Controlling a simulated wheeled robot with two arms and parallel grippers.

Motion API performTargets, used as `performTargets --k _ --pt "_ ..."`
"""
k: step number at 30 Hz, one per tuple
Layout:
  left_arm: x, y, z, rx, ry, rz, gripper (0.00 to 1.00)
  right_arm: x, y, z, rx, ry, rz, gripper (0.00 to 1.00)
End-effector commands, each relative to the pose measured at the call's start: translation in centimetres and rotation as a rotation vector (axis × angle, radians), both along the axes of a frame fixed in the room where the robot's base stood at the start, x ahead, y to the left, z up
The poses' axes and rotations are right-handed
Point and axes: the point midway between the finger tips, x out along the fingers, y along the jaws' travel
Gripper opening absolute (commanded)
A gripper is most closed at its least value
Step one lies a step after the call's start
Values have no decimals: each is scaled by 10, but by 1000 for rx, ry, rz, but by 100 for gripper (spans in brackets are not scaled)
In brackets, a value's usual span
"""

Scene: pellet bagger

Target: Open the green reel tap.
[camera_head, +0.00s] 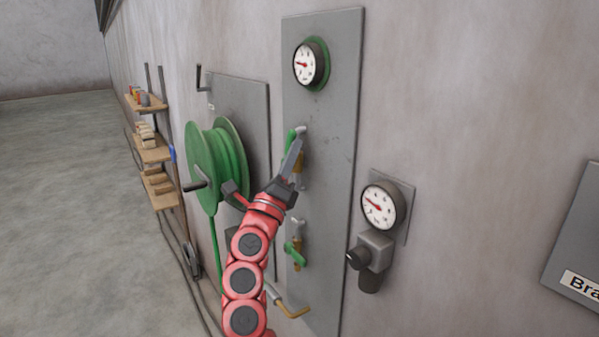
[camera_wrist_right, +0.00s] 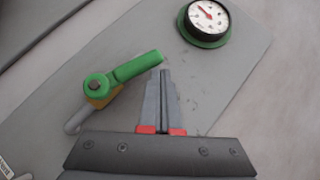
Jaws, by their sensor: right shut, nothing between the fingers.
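A tap with a green lever (camera_head: 291,138) is on the tall grey panel (camera_head: 335,120), below the gauge with the green rim. In the right wrist view its lever (camera_wrist_right: 137,68) runs up and to the right from a round pivot over a brass body. A second green-handled tap (camera_head: 296,256) is lower on the same panel. My right gripper (camera_head: 297,146) is shut and empty, in front of the upper tap and partly covering it. My left gripper is out of view.
A green hose reel (camera_head: 203,158) with a crank stands left of the panel. The green-rimmed gauge (camera_head: 305,64) is above. Another gauge (camera_head: 379,206) with a dark knob is on the right. Shelves (camera_head: 155,152) are at far left.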

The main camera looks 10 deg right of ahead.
Motion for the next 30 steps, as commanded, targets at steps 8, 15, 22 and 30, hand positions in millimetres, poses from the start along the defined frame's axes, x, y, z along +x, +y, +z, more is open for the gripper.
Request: performTargets --k 8,15,22,30 --pt "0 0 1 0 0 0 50 13 3 9 0 -1 1 0" --pt "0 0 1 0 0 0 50 16 3 11 2 -1 -1 0" --pt "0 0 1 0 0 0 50 17 4 11 2 0 -1 0" --pt "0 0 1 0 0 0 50 17 4 11 1 0 0 0"
